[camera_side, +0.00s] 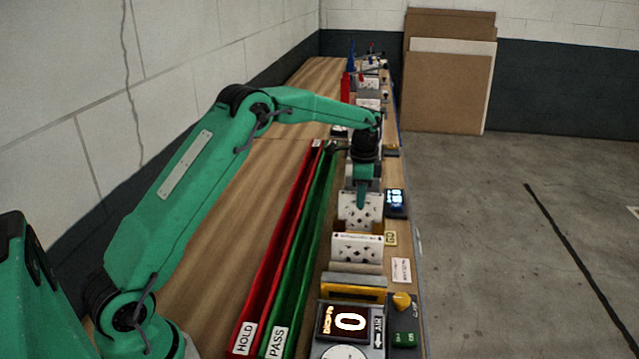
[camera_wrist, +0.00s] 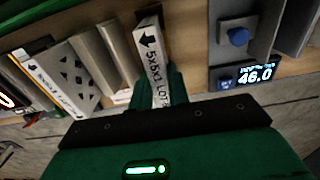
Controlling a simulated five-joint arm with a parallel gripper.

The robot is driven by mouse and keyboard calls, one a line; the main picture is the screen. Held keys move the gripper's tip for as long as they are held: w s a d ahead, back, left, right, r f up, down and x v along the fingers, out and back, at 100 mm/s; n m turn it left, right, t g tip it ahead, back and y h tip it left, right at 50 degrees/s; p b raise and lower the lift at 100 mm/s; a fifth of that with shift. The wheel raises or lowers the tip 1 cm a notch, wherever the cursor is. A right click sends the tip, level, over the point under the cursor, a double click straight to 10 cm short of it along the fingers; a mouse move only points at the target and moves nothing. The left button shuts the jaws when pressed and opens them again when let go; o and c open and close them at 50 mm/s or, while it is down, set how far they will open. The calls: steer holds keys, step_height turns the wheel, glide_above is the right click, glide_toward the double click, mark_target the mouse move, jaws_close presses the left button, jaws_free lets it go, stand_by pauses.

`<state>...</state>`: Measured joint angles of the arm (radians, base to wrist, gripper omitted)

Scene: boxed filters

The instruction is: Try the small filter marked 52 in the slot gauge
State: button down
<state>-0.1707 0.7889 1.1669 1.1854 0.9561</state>
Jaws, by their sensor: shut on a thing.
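My gripper (camera_side: 362,196) points down and is shut on a small white boxed filter (camera_side: 360,212) with dark marks on its face. In the wrist view the green fingers (camera_wrist: 156,92) are on both sides of this filter (camera_wrist: 152,60); its top edge shows a black arrow and "5x5x1 LOT". The rest of its print is hidden, and I cannot read a 52 on it. A second white filter (camera_side: 357,248) stands nearer the side camera; it also shows in the wrist view (camera_wrist: 68,78). I cannot tell for sure which fixture is the slot gauge.
A small display (camera_wrist: 256,74) reads 46.0 beside a blue knob (camera_wrist: 238,37). Red HOLD (camera_side: 283,245) and green PASS (camera_side: 307,250) troughs run along the left. A panel reading 0 (camera_side: 345,321) and a yellow knob (camera_side: 401,300) are in front. More fixtures stand behind.

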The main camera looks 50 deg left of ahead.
steer(key=shift+r, duration=1.35)
steer(key=shift+r, duration=0.35)
steer(key=shift+r, duration=0.7)
steer(key=shift+r, duration=0.35)
steer(key=shift+r, duration=0.35)
steer(key=shift+r, duration=0.4)
steer(key=shift+r, duration=1.95)
